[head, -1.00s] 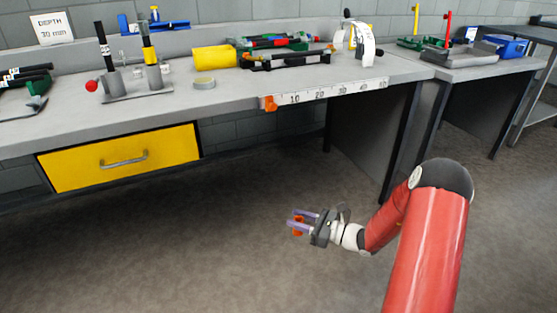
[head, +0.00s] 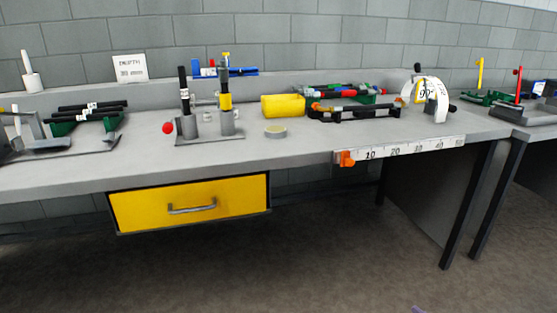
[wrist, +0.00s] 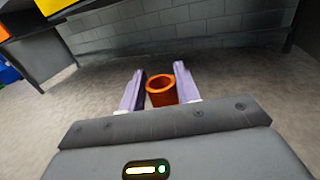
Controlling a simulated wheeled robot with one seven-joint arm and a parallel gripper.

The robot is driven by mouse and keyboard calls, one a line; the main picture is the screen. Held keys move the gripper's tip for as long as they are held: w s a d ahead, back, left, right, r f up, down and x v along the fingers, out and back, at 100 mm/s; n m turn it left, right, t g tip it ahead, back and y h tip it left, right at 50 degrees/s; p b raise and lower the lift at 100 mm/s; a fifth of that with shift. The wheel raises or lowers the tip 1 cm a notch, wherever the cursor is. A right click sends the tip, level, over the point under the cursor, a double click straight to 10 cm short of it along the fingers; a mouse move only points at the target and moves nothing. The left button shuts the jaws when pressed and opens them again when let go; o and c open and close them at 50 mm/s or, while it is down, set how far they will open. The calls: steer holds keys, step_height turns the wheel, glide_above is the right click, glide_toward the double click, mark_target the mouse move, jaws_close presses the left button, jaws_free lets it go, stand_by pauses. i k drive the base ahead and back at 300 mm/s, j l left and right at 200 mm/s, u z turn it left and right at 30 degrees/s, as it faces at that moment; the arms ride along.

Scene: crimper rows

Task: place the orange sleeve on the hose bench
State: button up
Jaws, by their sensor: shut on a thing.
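The orange sleeve (wrist: 161,94) is a short hollow tube with its open end showing in the wrist view. My gripper (wrist: 159,72) is shut on it, with the two pale purple fingers on either side. The sleeve is held above the grey floor, away from any bench. In the head view only a purple bit of a fingertip shows at the bottom edge, and the sleeve is out of that picture. A long grey bench (head: 300,143) with a yellow drawer crosses the head view. No label shows which bench is the hose bench.
Another bench (head: 530,131) stands at right.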

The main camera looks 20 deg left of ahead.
mark_target(145, 129)
steer(key=k+j+z, duration=0.1)
steer(key=j, duration=0.3)
steer(key=k+j, duration=0.15)
steer(key=j, duration=0.2)
steer(key=k+j+z, duration=0.15)
steer(key=j, duration=0.25)
steer(key=k+j+z, duration=0.1)
steer(key=j, duration=0.25)
steer(key=k+j+z, duration=0.1)
steer(key=j, duration=0.25)
steer(key=k+j, duration=0.2)
steer(key=j, duration=0.15)
steer(key=z, duration=0.05)
